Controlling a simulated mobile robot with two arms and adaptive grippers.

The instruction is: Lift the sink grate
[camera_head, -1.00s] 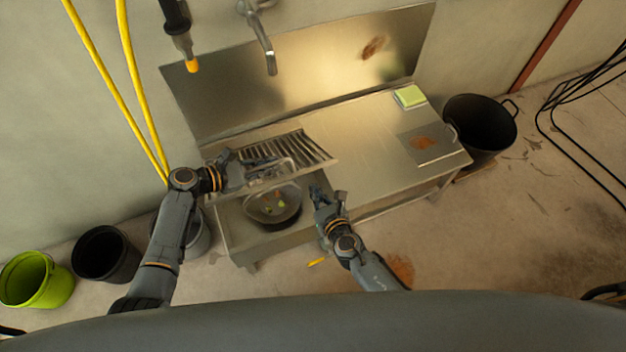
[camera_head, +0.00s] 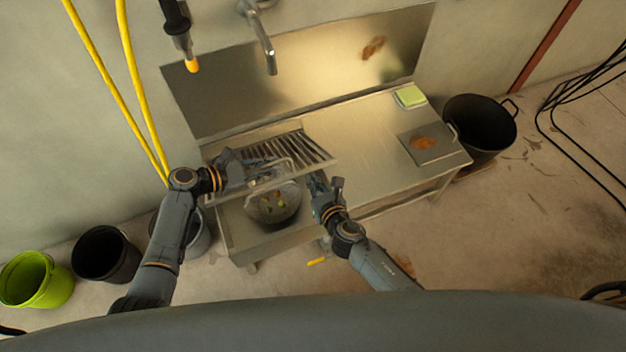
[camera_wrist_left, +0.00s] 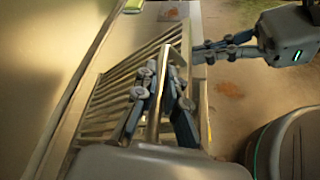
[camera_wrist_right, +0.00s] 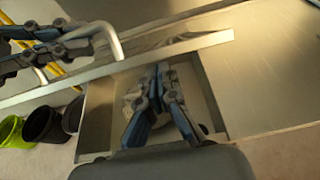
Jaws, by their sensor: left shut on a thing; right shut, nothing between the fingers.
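The sink grate (camera_head: 305,147) is a slatted metal rack with a bent handle (camera_head: 290,166), over the back of the sink basin at the left of the steel counter. My left gripper (camera_head: 266,163) is shut on the grate's handle; the left wrist view shows its fingers (camera_wrist_left: 162,85) on either side of the bar. The grate looks tilted, its front edge over part of the basin. My right gripper (camera_head: 322,182) is shut and empty by the grate's front right corner. In the right wrist view its fingers (camera_wrist_right: 160,78) are below the grate's edge (camera_wrist_right: 190,45), apparently apart from it.
A round metal bowl (camera_head: 272,208) with colored scraps sits in the basin. A faucet (camera_head: 262,45) and a hanging sprayer (camera_head: 185,40) are above. A green sponge (camera_head: 410,97) and a rusty plate (camera_head: 428,143) lie on the otherwise clear counter (camera_head: 365,135). Buckets stand on the floor.

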